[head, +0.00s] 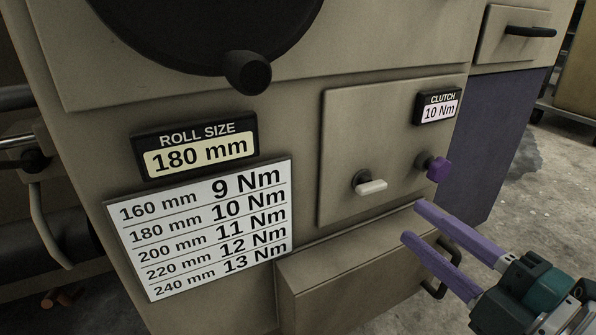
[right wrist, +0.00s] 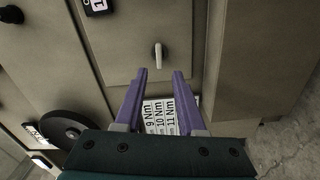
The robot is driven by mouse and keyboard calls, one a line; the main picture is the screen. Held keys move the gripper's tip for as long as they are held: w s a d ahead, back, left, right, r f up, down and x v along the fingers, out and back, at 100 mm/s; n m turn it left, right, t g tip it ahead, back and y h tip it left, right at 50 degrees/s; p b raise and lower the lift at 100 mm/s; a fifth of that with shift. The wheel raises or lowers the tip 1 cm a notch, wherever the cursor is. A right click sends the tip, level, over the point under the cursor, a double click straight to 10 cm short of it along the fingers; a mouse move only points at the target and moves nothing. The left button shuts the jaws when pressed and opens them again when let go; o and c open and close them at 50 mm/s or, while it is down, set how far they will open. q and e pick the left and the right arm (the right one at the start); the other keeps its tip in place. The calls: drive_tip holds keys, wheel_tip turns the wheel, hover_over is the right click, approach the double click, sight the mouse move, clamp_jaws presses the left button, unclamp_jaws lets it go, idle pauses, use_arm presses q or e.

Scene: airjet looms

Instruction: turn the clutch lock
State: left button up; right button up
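On the beige panel (head: 343,130) of the loom sit a pale lever (head: 371,187) on a dark round hub and a purple knob (head: 439,169) to its upper right. The frames do not label which is the clutch lock. The pale lever points right in the head view. It also shows in the right wrist view (right wrist: 158,58), beyond the fingertips. My right gripper (head: 411,221) is open and empty, its two purple fingers apart below and right of the lever, touching neither control. I cannot make out the purple knob in the right wrist view. My left gripper is not in view.
A clutch display (head: 438,106) reads 10 Nm. A roll size sign (head: 200,146) reads 180 mm above a torque chart (head: 205,228). A box-like ledge (head: 345,275) juts out below the panel. A black-knobbed wheel (head: 205,25) is above. Floor is open at right.

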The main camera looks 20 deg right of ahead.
sight(375, 191)
drive_tip(key=w, duration=0.2)
drive_tip(key=w+b, duration=0.1)
drive_tip(key=w, duration=0.4)
drive_tip(key=shift+w+a+b, duration=0.15)
drive_tip(key=shift+a+b, duration=0.1)
drive_tip(key=shift+b, duration=0.1)
clamp_jaws()
